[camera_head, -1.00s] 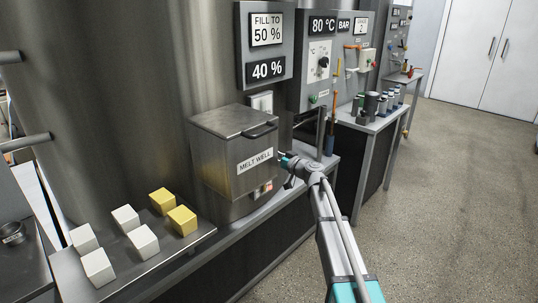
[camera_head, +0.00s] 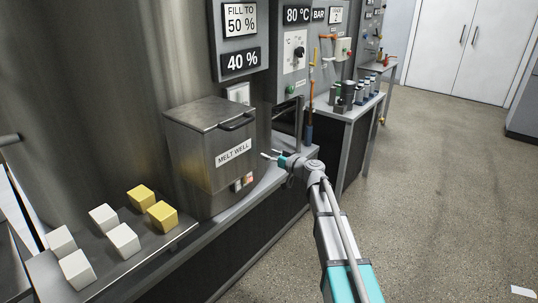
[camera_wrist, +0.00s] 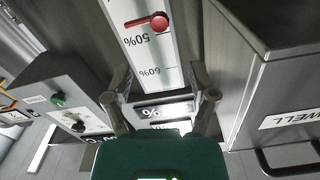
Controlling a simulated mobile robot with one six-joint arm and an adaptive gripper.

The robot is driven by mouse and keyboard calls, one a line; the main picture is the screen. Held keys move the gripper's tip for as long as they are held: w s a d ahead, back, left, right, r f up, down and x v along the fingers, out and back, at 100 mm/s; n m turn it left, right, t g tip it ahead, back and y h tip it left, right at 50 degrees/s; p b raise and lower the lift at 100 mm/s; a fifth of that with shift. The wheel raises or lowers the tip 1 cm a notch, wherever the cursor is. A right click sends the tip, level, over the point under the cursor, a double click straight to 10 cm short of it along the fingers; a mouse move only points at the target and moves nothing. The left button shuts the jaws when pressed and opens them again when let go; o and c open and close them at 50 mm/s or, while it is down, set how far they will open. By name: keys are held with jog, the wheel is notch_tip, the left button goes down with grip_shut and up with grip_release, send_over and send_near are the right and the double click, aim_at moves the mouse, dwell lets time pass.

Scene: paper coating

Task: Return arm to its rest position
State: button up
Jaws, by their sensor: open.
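My gripper (camera_head: 268,156) is in front of the right side of the grey melt well (camera_head: 195,170), apart from it as far as I can tell. My arm reaches up from the bottom right of the head view. In the wrist view my gripper (camera_wrist: 160,88) has its two fingers spread with nothing between them. Beyond the fingers is a white scale panel (camera_wrist: 143,40) with a red knob, seen upside down. The melt well also fills the right side of the wrist view (camera_wrist: 270,85); its lid looks shut in the head view.
White and yellow blocks (camera_head: 142,196) sit on a metal shelf (camera_head: 185,229) at the left. A "40 %" sign (camera_head: 240,61) and a dial panel (camera_head: 295,50) hang behind. A bench with canisters (camera_head: 346,97) stands further right.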

jog(key=s+d+f+m+g+h, duration=0.1)
jog(key=s+d+f+g+h, duration=0.25)
jog(key=s+f, duration=0.45)
jog(key=s+d+f+m+g+h, duration=0.15)
jog(key=s+f+g+h, duration=0.35)
jog(key=s, duration=0.6)
jog(key=s+d+f+m+g+h, duration=0.1)
jog(key=s+d+f+m+h, duration=0.2)
jog(key=s+d, duration=0.45)
jog(key=s+d+f+m+g+h, duration=0.2)
jog(key=s+d+f+m+h, duration=0.1)
jog(key=s+d, duration=0.4)
notch_tip(320, 180, up, 20)
jog(key=a+p, duration=0.1)
jog(key=p, duration=1.8)
jog(key=shift+s+a, duration=0.2)
jog(key=shift+f+t, duration=0.1)
jog(key=shift+t, duration=0.15)
